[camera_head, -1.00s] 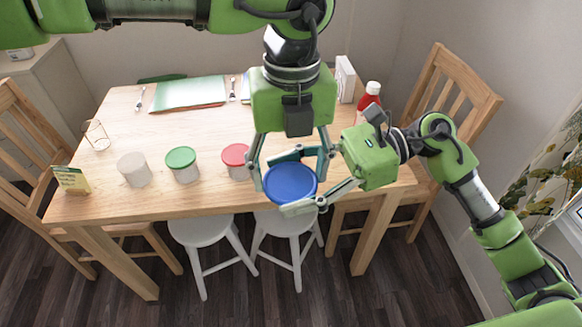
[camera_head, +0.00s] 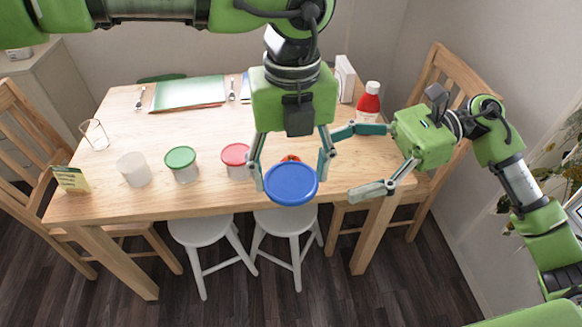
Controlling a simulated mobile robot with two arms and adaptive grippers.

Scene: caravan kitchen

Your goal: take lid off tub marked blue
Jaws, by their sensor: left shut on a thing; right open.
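The blue lid (camera_head: 291,183) is a round disc near the table's front edge. My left gripper (camera_head: 291,172) reaches down from above, its two fingers at the lid's left and right sides, shut on it. The tub body under the lid is hidden. A small red thing (camera_head: 290,158) shows just behind the lid; what it is I cannot tell. My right gripper (camera_head: 364,162) is open and empty to the right of the lid, apart from it.
To the left stand a red-lidded tub (camera_head: 236,161), a green-lidded tub (camera_head: 182,164) and a whitish tub (camera_head: 133,169). A glass (camera_head: 95,135) and small card (camera_head: 72,179) are at the left. Stools (camera_head: 284,222) stand in front.

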